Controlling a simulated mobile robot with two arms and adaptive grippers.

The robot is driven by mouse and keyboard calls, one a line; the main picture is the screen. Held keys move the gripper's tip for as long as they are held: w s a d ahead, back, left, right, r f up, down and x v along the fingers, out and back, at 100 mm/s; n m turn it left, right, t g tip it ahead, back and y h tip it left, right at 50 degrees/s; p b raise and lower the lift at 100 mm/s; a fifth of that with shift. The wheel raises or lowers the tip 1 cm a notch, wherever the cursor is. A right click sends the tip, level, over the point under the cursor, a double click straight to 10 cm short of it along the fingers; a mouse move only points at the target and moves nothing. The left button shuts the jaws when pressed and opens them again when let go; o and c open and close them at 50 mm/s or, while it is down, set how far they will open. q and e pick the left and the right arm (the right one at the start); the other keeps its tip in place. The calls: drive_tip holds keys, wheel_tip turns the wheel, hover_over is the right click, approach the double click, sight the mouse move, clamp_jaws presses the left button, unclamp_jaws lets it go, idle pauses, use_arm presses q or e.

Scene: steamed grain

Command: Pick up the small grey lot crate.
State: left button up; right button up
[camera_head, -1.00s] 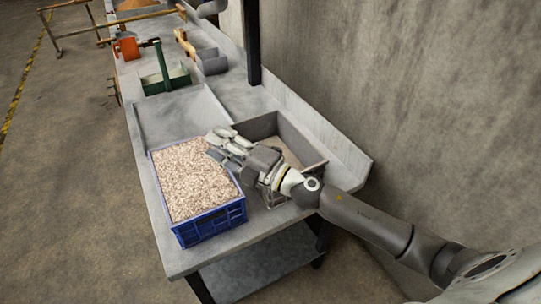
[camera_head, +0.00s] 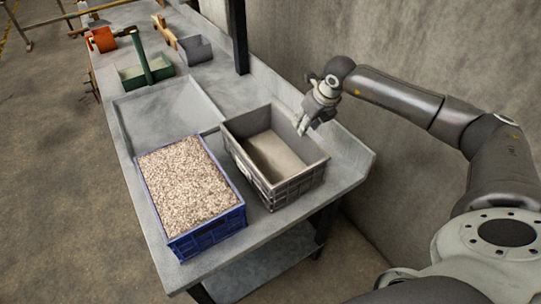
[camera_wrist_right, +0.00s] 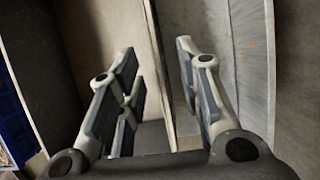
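A grey crate (camera_head: 287,190) stands upright on the bench, to the right of the blue crate. Its inside is open to view, with a pale beige bottom. My right gripper (camera_head: 301,128) points down at the crate's right-hand wall, close to the rim. In the right wrist view the gripper (camera_wrist_right: 156,50) is open, and the crate's rim (camera_wrist_right: 154,45) runs between its fingers. Contact cannot be told. A smaller grey bin (camera_head: 197,52) stands farther back on the bench. My left gripper is not in view.
A blue crate (camera_head: 207,238) full of grain stands close beside the grey crate. A shallow grey tray (camera_head: 165,108) lies behind it. A raised ledge (camera_head: 345,153) and a dark post (camera_head: 238,35) border the wall side. A green container (camera_head: 150,73) stands farther back.

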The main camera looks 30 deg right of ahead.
drive_tip(key=p+x, duration=0.1)
drive_tip(key=x, duration=0.7)
drive_tip(key=shift+w+a, duration=0.15)
drive_tip(key=shift+w, duration=0.1)
clamp_jaws()
drive_tip(key=shift+r, duration=0.1)
